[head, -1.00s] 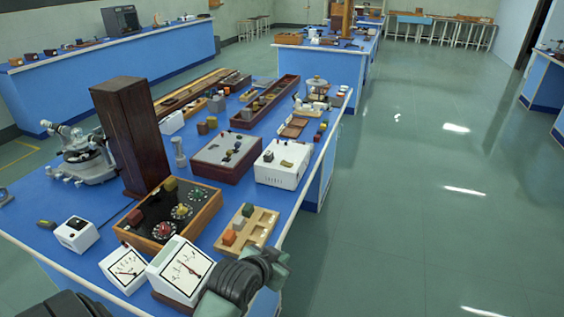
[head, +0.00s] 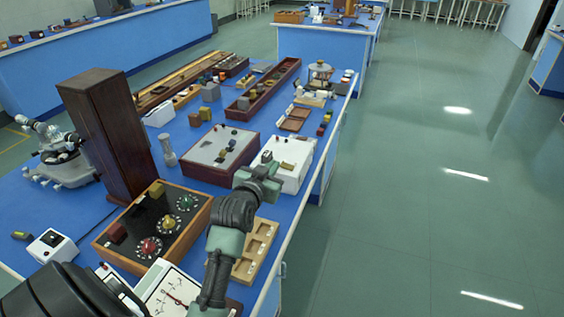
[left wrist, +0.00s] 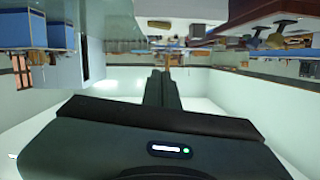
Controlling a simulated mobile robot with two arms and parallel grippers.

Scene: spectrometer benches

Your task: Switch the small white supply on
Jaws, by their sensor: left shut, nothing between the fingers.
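The white supply (head: 297,154) is a low white box with small knobs and terminals on its top. It stands near the right edge of the blue bench in the head view. My left gripper (head: 264,174) is shut and empty. In the head view it overlaps the front left part of the supply and hides some of its top and front. I cannot tell whether it touches the box. The switch cannot be made out. My right gripper is not in view.
A wooden box with coloured dials (head: 153,222), a compartment tray (head: 259,246) and a dial meter (head: 168,292) are in front. The floor to the right is clear.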

